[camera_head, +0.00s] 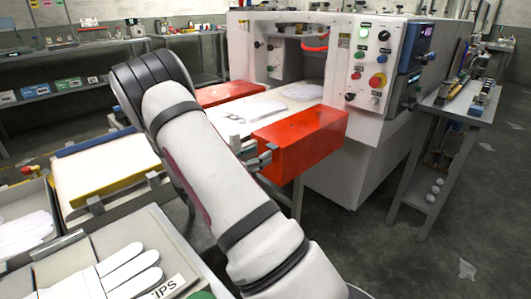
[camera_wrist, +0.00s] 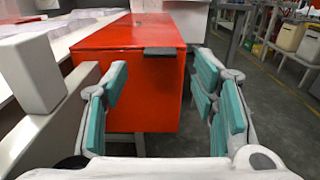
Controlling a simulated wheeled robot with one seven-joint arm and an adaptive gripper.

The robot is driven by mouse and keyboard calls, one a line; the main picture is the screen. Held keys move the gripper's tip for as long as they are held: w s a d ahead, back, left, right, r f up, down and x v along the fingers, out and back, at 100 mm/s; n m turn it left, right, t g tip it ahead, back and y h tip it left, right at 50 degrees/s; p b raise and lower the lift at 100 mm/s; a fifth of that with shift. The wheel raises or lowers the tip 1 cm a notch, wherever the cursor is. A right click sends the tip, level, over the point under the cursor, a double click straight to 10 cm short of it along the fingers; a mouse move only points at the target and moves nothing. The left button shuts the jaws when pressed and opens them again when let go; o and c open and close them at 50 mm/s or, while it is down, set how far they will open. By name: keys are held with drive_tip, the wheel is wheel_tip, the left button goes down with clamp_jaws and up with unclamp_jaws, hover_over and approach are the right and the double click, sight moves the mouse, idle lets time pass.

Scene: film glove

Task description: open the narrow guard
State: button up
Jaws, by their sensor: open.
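A red box-shaped guard (camera_head: 300,142) stands at the near side of the machine's white bed. It also fills the middle of the wrist view (camera_wrist: 130,75), with a small dark tab (camera_wrist: 168,51) at its top edge. A second red guard (camera_head: 222,93) lies across the bed; I cannot tell which one is called narrow. My gripper (camera_wrist: 160,88) is open, its teal-padded fingers spread in front of the near guard's end face, with nothing between them. Whether a finger touches the guard is unclear. In the head view my arm hides part of the gripper (camera_head: 262,158).
The white machine (camera_head: 357,165) rises behind the guards, with a button panel (camera_head: 372,60). White glove shapes lie on its bed (camera_head: 262,106). Trays with gloves (camera_head: 100,275) stand at left. A grey side table (camera_head: 455,105) is at right; floor between is clear.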

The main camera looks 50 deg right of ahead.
drive_tip(key=shift+s+d+b, duration=0.15)
drive_tip(key=shift+d+b, duration=0.25)
drive_tip(key=shift+d, duration=1.85)
clamp_jaws()
